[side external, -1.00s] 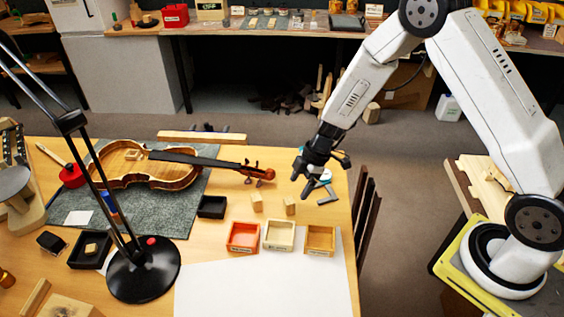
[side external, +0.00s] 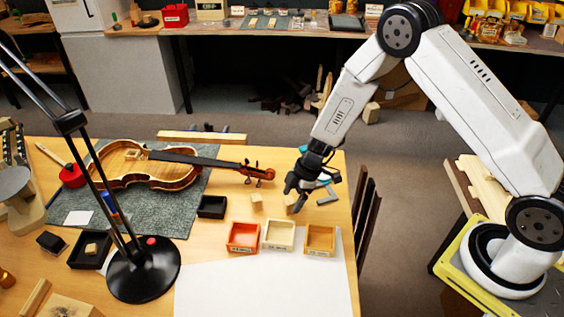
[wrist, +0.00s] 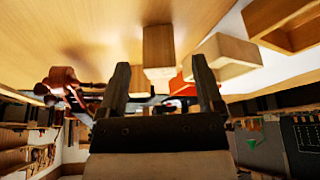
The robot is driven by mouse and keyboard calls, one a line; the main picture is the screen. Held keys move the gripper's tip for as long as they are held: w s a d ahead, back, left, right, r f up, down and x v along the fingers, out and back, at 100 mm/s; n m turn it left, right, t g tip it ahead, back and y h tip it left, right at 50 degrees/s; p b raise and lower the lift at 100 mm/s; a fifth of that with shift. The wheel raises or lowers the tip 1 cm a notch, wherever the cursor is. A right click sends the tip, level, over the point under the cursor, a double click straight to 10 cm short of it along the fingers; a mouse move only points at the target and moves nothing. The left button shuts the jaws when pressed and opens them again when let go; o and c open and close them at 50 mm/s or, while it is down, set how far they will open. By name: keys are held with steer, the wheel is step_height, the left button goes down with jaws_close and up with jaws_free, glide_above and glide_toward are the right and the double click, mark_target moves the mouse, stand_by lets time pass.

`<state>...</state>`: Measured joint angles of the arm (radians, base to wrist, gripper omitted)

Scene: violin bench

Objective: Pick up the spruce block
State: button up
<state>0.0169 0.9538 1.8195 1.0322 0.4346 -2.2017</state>
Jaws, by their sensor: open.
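Two small pale wood blocks stand on the table in the side view, a left one (side external: 256,202) and a right one (side external: 290,201). I cannot tell by look which is spruce. My gripper (side external: 294,194) is at the right block and partly covers it. In the wrist view, my gripper (wrist: 161,65) is open, with its two dark fingers apart. A pale block (wrist: 158,44) shows in the gap between the fingertips, beyond them. I see no finger closed on it, and contact cannot be told.
A red tray (side external: 243,250), a cream tray (side external: 265,236) and a wooden tray (side external: 320,253) stand just in front of the blocks. A black tray (side external: 199,207) is to the left. A violin (side external: 180,184) lies behind on a grey mat.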

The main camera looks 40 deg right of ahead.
steer(key=shift+x, duration=1.4)
jaws_close()
